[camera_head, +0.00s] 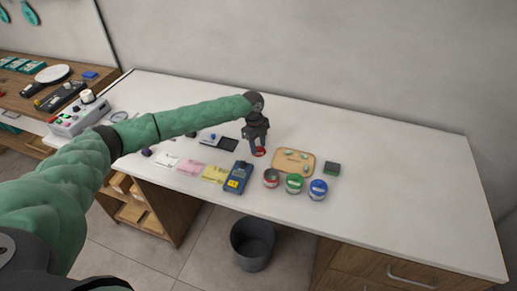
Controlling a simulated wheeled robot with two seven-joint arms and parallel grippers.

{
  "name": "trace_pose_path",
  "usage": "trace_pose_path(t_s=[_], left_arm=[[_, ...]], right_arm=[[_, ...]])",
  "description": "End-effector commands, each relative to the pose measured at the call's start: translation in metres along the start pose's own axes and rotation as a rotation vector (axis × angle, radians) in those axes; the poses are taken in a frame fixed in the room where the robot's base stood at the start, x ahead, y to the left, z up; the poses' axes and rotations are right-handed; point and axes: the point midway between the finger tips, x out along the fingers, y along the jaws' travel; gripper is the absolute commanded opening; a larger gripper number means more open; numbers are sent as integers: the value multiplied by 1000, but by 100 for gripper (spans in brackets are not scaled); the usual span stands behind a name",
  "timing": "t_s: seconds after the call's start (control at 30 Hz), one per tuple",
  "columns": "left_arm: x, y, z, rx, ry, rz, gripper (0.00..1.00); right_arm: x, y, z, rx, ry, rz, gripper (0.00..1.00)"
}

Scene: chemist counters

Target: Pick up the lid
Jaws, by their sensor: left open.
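A small round red lid (260,152) lies on the white counter behind the jars. My left gripper (258,147) points down right at the lid, with its open fingers hiding part of it. I cannot tell whether the fingers touch it. In front stands a jar with a red band (271,179), its top grey and seemingly uncovered. Beside it are a green-topped jar (294,184) and a blue-topped jar (318,190). My right gripper is not in view.
A wooden board (308,166) with small green pieces and a dark block (332,169) lie right of the lid. A blue meter (237,177), a yellow card (214,174) and a pink card (188,167) lie left of the jars. The counter's right side (410,185) is clear.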

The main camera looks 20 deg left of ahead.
Motion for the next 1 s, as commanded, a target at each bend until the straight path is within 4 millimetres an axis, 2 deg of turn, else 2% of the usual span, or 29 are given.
trace_pose_path(t_s=[0.2, 0.27, 0.4, 0.43, 0.9, 0.97, 1.0], left_arm=[[1, 0, 0, 0, 0, 0, 41], [1, 0, 0, 0, 0, -1, 31], [0, 0, 0, 0, 0, 0, 3], [0, 0, 0, 0, 0, 0, 0], [-2, 0, 0, 1, 0, -1, 0], [-6, -1, -1, 1, 0, -2, 0], [-9, -1, -1, 1, -1, -3, 0]], right_arm=[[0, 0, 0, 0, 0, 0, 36], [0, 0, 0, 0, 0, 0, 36], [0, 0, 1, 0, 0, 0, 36], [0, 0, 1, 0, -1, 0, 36], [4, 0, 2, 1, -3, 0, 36], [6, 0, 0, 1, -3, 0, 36], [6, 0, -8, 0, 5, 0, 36]])
